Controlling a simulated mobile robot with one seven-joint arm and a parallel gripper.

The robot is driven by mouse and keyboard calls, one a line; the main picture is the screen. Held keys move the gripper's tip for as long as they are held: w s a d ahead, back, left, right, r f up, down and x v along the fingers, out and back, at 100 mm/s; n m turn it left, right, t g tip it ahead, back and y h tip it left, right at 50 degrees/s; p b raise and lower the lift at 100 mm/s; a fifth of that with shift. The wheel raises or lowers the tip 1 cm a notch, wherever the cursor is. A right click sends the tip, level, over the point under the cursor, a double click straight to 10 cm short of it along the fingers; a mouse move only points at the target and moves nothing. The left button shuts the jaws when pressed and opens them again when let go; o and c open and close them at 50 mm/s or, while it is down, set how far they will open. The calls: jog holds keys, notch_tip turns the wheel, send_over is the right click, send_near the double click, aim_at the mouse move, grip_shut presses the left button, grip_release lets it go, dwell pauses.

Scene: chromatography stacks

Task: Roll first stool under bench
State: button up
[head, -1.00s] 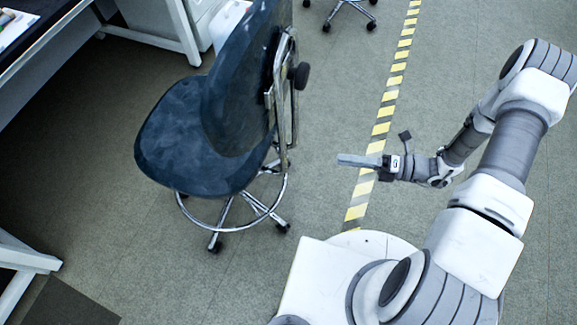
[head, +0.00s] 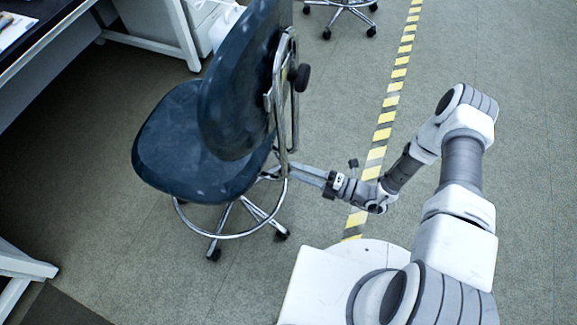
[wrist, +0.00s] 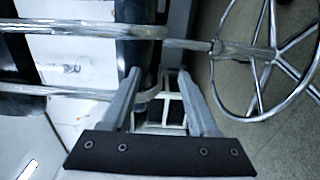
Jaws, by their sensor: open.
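The first stool (head: 175,140) has a dark blue seat and backrest, a chrome back frame, a foot ring and a wheeled base. It stands in the middle left of the head view, to the right of the bench (head: 40,35), with floor between them. My gripper (head: 290,168) reaches the lower back frame of the stool from the right. In the wrist view my gripper (wrist: 158,78) has its fingers apart, with chrome tubes (wrist: 90,30) and a dark upright part just beyond the tips. I cannot tell whether the fingers touch the stool.
A white cabinet (head: 150,20) and bench leg (head: 183,35) stand at the top left. Another wheeled base (head: 345,8) is at the top. A yellow striped line (head: 385,118) runs along the floor. Dark floor under the bench (head: 70,110) looks clear.

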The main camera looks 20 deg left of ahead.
jog(key=shift+w+a, duration=0.2)
jog(key=shift+a, duration=2.15)
grip_shut()
jog(key=shift+f, duration=0.15)
